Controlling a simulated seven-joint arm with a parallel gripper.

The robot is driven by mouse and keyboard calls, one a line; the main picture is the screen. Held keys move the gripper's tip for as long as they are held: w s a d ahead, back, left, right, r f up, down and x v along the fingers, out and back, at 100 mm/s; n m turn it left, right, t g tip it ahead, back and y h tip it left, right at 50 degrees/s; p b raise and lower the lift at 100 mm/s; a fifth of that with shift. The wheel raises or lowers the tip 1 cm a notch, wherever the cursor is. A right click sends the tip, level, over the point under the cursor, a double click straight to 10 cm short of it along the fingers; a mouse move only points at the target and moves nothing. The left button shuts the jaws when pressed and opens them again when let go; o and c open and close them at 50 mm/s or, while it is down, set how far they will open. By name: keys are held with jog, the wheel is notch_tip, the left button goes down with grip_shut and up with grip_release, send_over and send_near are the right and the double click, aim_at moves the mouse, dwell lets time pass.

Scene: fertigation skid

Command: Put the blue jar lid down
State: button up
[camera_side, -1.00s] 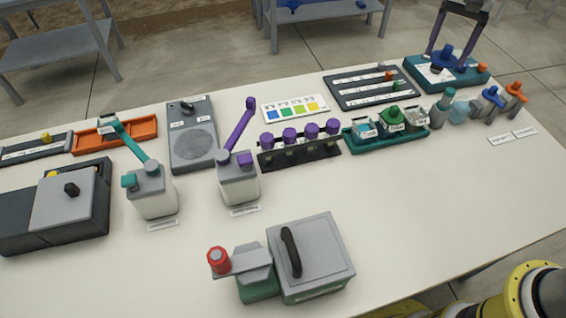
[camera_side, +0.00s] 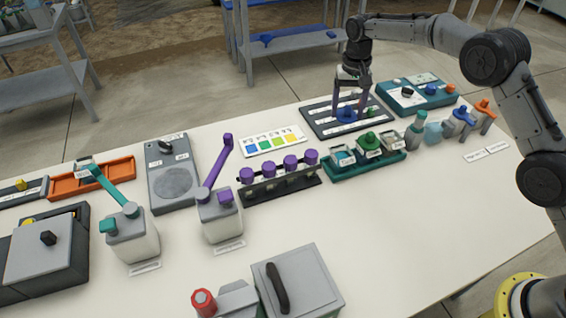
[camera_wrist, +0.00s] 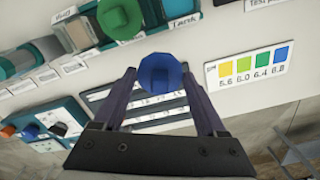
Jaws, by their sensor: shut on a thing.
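The blue jar lid (camera_side: 347,114) is held between the fingertips of my gripper (camera_side: 350,103), at the dark rack with white labelled strips (camera_side: 318,118). In the wrist view the lid (camera_wrist: 160,74) sits between the two purple-grey fingers of my gripper (camera_wrist: 160,88), with the rack (camera_wrist: 150,108) behind it. I cannot tell whether the lid touches the rack. A small green piece (camera_side: 371,112) stands on the rack just right of the lid. My fingers hide part of the rack.
A teal box (camera_side: 416,98) with a dial and blue and orange knobs is right of the rack. A teal tray (camera_side: 364,166) with a green-topped piece is in front. A colour card (camera_side: 272,140) lies left. The front right table is clear.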

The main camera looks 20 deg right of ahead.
notch_tip(320, 180, down, 10)
dwell(0.6)
jog(key=shift+f, duration=0.1)
jog(key=o, duration=1.2)
jog(key=shift+o, duration=0.2)
jog(key=shift+d+r, duration=0.1)
jog(key=shift+r, duration=6.2)
jog(key=s+d+r+n+t, duration=0.1)
jog(key=s+d+r+t, duration=0.15)
jog(key=s+r, duration=0.75)
jog(key=s+d+r+n+t, duration=0.1)
jog(key=s+d+r, duration=0.2)
jog(key=s+r, duration=0.65)
jog(key=s+d+f+n+t, duration=0.1)
jog(key=s+f, duration=0.1)
jog(key=s, duration=1)
jog(key=s+d+f+n+t, duration=0.1)
jog(key=s+f, duration=0.1)
jog(key=s, duration=0.9)
jog(key=shift+s+d+f, duration=0.2)
jog(key=shift+s+f, duration=0.15)
jog(key=shift+s, duration=0.05)
